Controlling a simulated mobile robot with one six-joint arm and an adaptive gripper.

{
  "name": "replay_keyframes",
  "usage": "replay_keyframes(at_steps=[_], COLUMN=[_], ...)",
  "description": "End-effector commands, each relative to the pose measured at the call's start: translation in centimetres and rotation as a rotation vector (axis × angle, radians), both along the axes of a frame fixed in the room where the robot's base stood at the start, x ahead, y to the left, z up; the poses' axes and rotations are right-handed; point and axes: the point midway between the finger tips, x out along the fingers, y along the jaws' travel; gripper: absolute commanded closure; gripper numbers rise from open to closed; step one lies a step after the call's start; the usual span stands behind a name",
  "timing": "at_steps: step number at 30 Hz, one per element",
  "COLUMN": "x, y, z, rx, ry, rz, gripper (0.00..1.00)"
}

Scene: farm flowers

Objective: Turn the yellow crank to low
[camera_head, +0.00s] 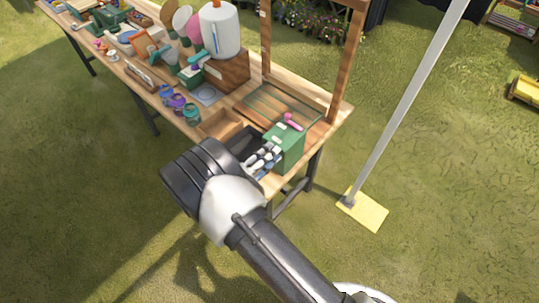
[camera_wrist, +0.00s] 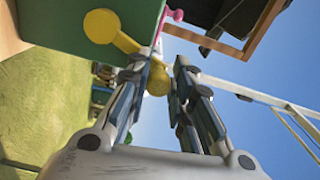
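The yellow crank sits on the side of a green box (camera_head: 286,146) on the workbench. In the wrist view the crank (camera_wrist: 101,26) shows its round hub on the green face (camera_wrist: 70,18), with a short arm running down and right to a yellow knob (camera_wrist: 158,80). My gripper (camera_wrist: 160,70) has its fingers drawn in on either side of this knob and appears shut on it. In the head view my gripper (camera_head: 263,161) is at the near side of the green box, and the crank is hidden there. A pink lever (camera_head: 292,122) is on top of the box.
The wooden workbench (camera_head: 339,108) has a wooden post at its corner. Purple and teal pots (camera_head: 178,102), a white cylinder (camera_head: 219,29) and other goods stand to the left. A grey pole on a yellow base (camera_head: 364,210) stands at right; open grass lies around.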

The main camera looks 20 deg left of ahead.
Motion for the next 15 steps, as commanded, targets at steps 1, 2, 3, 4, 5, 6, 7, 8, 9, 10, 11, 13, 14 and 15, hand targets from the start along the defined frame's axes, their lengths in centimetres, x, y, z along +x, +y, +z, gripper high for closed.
replay_keyframes(at_steps=[1,2,3,4,5,6,7,8,9,10,11,13,14,15], x=[0.00,0.00,-0.01,-0.01,-0.01,-0.02,-0.02,-0.02,-0.02,-0.02,-0.02,-0.03,-0.03,-0.05], y=[-0.01,-0.01,-0.02,-0.02,-0.03,-0.04,-0.04,-0.04,-0.05,-0.05,-0.05,-0.06,-0.07,-0.05], z=[-0.01,-0.02,-0.04,-0.05,-0.06,-0.08,-0.08,-0.09,-0.10,-0.11,-0.11,-0.11,-0.12,-0.12], rx=[0.000,0.000,-0.001,-0.001,-0.001,-0.001,0.000,0.000,0.000,-0.001,-0.001,-0.001,-0.001,-0.001], ry=[0.000,0.001,0.001,0.001,0.001,0.001,0.002,0.002,0.002,0.003,0.003,0.003,0.003,0.003], rz=[0.000,0.000,0.000,0.000,0.000,0.000,0.000,0.000,0.000,0.000,0.000,0.000,0.000,0.000], gripper=[0.74,0.72,0.69,0.67,0.65,0.62,0.61,0.61,0.61,0.61,0.61,0.61,0.61,0.61])
